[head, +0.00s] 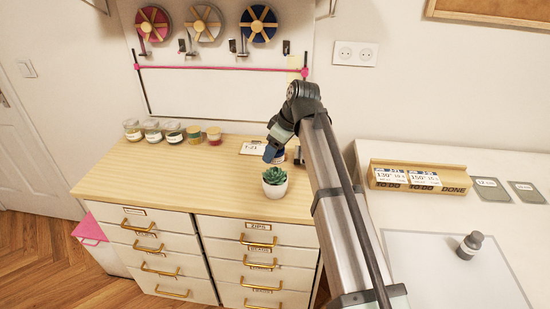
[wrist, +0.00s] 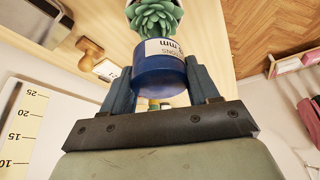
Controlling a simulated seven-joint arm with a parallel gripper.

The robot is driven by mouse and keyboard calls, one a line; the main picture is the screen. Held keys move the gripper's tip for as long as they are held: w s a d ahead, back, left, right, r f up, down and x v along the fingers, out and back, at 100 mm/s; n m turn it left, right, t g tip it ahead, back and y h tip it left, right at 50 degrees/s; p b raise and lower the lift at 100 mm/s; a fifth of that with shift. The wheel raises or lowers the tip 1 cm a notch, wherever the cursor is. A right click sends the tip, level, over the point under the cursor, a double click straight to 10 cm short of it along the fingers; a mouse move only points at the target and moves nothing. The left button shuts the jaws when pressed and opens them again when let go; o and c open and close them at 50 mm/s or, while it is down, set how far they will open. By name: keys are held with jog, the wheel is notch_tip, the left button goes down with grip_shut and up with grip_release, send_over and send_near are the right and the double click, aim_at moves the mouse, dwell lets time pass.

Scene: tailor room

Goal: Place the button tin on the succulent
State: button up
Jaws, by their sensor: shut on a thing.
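The succulent (head: 275,176) is a green rosette in a small white pot, upright on the wooden cabinet top near its front edge. It also shows in the wrist view (wrist: 154,16), just beyond the tin. The button tin (wrist: 160,78) is a round blue tin with a white label. My gripper (wrist: 163,92) is shut on it, with one finger on each side. In the head view my gripper (head: 273,152) holds the blue tin above and behind the succulent, partly hidden by my wrist. I cannot tell whether the tin touches the leaves.
Several small jars (head: 173,131) stand at the back left of the wooden top (head: 130,180). A white card (head: 252,148) lies behind my gripper. A wooden stamp (wrist: 90,47) shows in the wrist view.

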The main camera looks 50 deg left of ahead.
aim_at(275, 158)
jog(key=shift+f, duration=1.55)
jog(key=shift+f, duration=0.1)
jog(key=o, duration=1.1)
jog(key=v, duration=1.2)
